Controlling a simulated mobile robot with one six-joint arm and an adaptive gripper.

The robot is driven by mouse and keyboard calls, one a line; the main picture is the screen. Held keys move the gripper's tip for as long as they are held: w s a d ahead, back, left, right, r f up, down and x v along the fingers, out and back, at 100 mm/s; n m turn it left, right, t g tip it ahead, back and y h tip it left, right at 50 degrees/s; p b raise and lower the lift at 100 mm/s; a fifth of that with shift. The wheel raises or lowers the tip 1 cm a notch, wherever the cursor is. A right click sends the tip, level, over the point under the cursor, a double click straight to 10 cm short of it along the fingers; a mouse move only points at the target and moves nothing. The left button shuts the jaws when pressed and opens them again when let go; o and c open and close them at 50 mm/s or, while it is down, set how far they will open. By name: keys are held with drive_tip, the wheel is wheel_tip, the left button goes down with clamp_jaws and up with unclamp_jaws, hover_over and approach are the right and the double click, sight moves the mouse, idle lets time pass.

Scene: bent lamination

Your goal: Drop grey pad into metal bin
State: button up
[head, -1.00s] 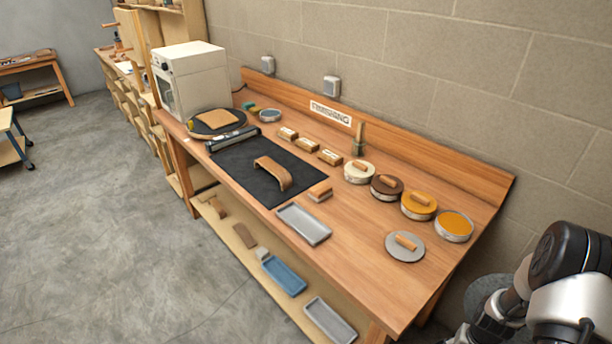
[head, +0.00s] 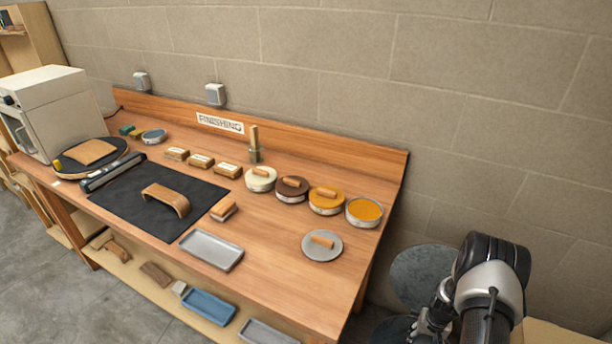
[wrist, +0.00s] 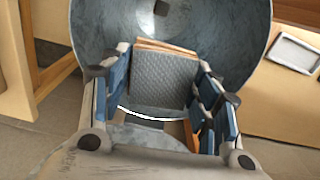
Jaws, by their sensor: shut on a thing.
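The metal bin (head: 422,272) stands on the floor off the right end of the workbench, partly hidden by my arm in the head view. In the wrist view its grey inner wall (wrist: 105,30) and wide round mouth fill the top of the picture. My gripper (wrist: 164,88) is shut on the grey pad (wrist: 163,78), a textured grey block with a thin brown edge at its far side. The pad is over the bin's mouth. I cannot tell how far it is above or below the rim. The pad is hidden in the head view.
The wooden workbench (head: 285,265) carries a black mat (head: 120,205), a grey tray (head: 212,250), several round tins and a grey disc (head: 322,245). A block wall stands behind.

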drive_tip(key=shift+f, duration=0.75)
drive_tip(key=o, duration=1)
drive_tip(key=shift+r, duration=0.1)
wheel_tip(320, 180, up, 12)
